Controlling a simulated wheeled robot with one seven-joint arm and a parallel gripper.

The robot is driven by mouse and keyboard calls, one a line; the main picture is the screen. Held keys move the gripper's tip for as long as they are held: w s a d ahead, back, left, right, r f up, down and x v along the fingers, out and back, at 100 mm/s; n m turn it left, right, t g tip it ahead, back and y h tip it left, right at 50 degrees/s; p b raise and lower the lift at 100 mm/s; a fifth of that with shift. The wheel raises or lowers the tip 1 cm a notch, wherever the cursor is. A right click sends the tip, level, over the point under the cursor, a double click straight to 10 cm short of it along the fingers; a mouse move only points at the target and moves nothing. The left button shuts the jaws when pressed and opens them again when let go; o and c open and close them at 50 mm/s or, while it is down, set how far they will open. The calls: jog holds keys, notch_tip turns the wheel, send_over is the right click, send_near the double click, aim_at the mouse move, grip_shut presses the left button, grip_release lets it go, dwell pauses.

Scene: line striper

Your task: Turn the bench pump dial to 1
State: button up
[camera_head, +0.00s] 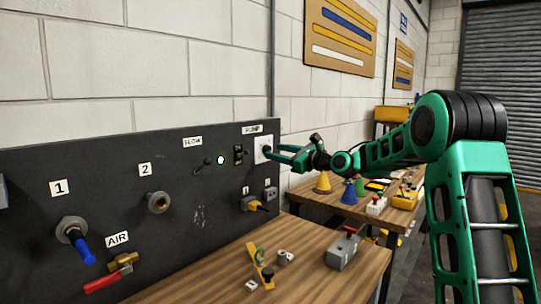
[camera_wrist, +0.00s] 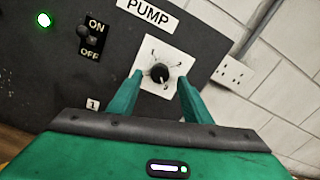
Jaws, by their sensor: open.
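The pump dial is a small black knob (camera_wrist: 159,73) on a white square plate (camera_wrist: 178,58) under the PUMP label (camera_wrist: 148,13) in the wrist view. Small marks ring the knob; I cannot read them or its pointer setting surely. My gripper (camera_wrist: 161,77) is open, with one green finger to the left and one to the right of the knob, apart from it. In the head view the white plate (camera_head: 262,144) is at the panel's right end, and my gripper (camera_head: 270,151) reaches it from the right, hiding the knob.
An ON/OFF switch (camera_wrist: 84,32) and a lit green lamp (camera_wrist: 43,19) sit left of the dial. The dark panel (camera_head: 195,214) carries a blue-handled fitting (camera_head: 80,243) and a red AIR valve (camera_head: 112,274). Below, a wooden bench (camera_head: 310,245) holds small parts and a grey switch box (camera_head: 343,250).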

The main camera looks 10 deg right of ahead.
aim_at(269, 150)
jog(key=shift+x, duration=1.5)
jog(key=c, duration=1.1)
jog(key=shift+o, duration=0.2)
jog(key=shift+a, duration=0.1)
jog(key=shift+n, duration=0.3)
